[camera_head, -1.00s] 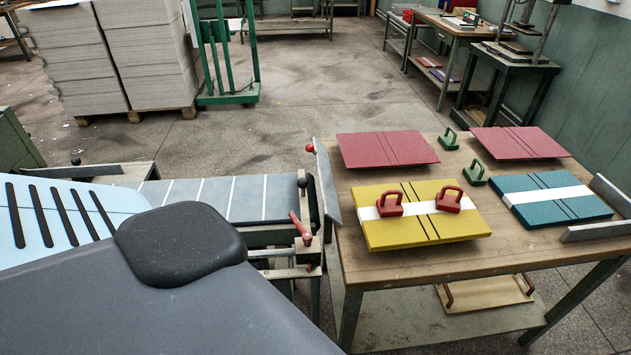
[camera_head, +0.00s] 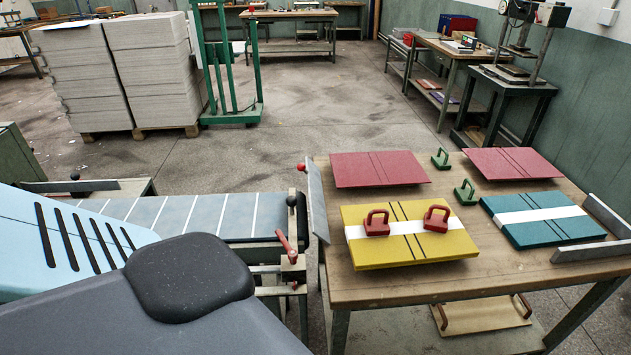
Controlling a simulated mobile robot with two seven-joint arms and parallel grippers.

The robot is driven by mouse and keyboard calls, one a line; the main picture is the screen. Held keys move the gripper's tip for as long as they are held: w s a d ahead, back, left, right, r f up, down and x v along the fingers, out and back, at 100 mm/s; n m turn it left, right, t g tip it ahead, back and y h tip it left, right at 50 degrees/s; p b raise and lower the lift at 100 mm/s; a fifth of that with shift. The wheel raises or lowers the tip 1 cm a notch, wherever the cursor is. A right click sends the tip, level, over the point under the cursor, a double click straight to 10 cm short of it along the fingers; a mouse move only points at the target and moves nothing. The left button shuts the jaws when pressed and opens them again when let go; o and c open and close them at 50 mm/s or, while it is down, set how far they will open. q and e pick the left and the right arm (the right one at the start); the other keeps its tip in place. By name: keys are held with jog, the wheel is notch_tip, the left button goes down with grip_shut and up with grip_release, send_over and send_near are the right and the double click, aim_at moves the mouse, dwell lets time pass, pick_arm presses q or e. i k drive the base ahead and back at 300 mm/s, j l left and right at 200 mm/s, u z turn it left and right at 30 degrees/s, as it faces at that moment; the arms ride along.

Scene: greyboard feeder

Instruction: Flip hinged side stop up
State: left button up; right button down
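A flat grey hinged plate with a red knob at its top corner (camera_head: 316,203) stands along the left edge of the wooden table (camera_head: 440,287). It is tilted steeply, close to upright. Neither of my grippers is in view.
A striped conveyor (camera_head: 195,214) with a red lever (camera_head: 286,246) meets the table's left side. On the table lie yellow (camera_head: 433,247), teal (camera_head: 563,231) and two red boards (camera_head: 380,169) (camera_head: 511,162), with red and green handled blocks. Open floor lies behind.

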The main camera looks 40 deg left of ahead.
aim_at(318, 214)
jog(key=i+l+u, duration=0.1)
jog(key=l, duration=0.25)
jog(key=u, duration=1.3)
